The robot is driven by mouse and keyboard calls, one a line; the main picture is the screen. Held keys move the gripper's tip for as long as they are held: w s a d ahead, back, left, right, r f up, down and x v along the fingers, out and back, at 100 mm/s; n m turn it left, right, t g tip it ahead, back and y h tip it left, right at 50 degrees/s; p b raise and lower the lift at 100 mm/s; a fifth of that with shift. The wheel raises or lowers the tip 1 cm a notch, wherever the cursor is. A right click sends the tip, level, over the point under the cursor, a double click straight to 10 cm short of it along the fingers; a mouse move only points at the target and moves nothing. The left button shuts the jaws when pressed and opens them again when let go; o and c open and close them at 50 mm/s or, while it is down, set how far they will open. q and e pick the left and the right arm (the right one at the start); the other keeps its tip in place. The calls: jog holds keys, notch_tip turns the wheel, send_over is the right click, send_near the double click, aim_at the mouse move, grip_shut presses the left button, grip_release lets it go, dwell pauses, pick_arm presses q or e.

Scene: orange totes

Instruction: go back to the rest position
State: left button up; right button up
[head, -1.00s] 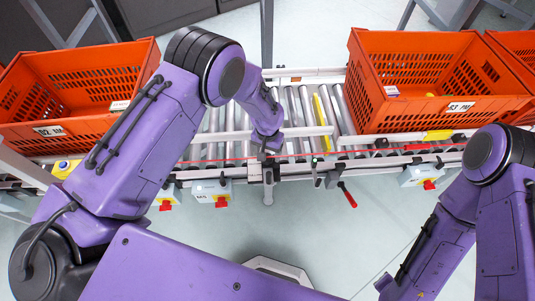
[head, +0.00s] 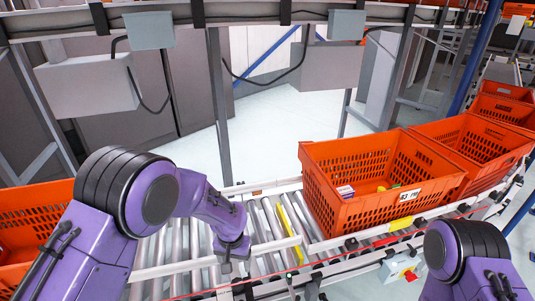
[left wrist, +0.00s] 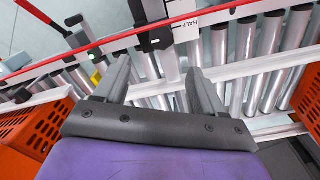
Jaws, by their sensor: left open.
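My left arm comes in from the left in the head view, and its gripper (head: 226,262) hangs over the roller conveyor (head: 183,250). In the left wrist view my left gripper (left wrist: 157,72) is open, with its two fingers apart and nothing between them. Rollers and the conveyor's side rail show beyond the fingertips. My right arm shows at the lower right of the head view, but its gripper is outside the frame.
An orange tote (head: 330,190) with a few small items stands on the conveyor right of my left gripper. Another orange tote (head: 35,205) is at the left edge. More totes (head: 470,150) stand farther right. A frame with grey boxes (head: 88,82) rises behind the conveyor.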

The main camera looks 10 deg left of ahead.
pick_arm(q)
jog(key=s+a+f+n+t, duration=0.1)
jog(key=a+f+t, duration=0.1)
jog(key=s+a+f+n+t, duration=0.1)
jog(key=a+f+n+t, duration=0.1)
jog(key=s+a+f+n+t, duration=0.1)
jog(key=s+a+f+t, duration=0.1)
jog(key=shift+s+a+f, duration=0.1)
jog(key=shift+f, duration=0.2)
jog(key=s+a+f+n+g+y, duration=0.1)
jog(key=s+a, duration=0.3)
jog(key=s, duration=0.9)
jog(key=s+a+f+n+g+y, duration=0.1)
jog(key=s+a, duration=0.4)
jog(key=s, duration=0.8)
notch_tip(320, 180, down, 3)
jog(key=shift+r+n+g+y, duration=0.15)
jog(key=shift+n+g+y, duration=0.25)
jog(key=shift+n+y, duration=0.35)
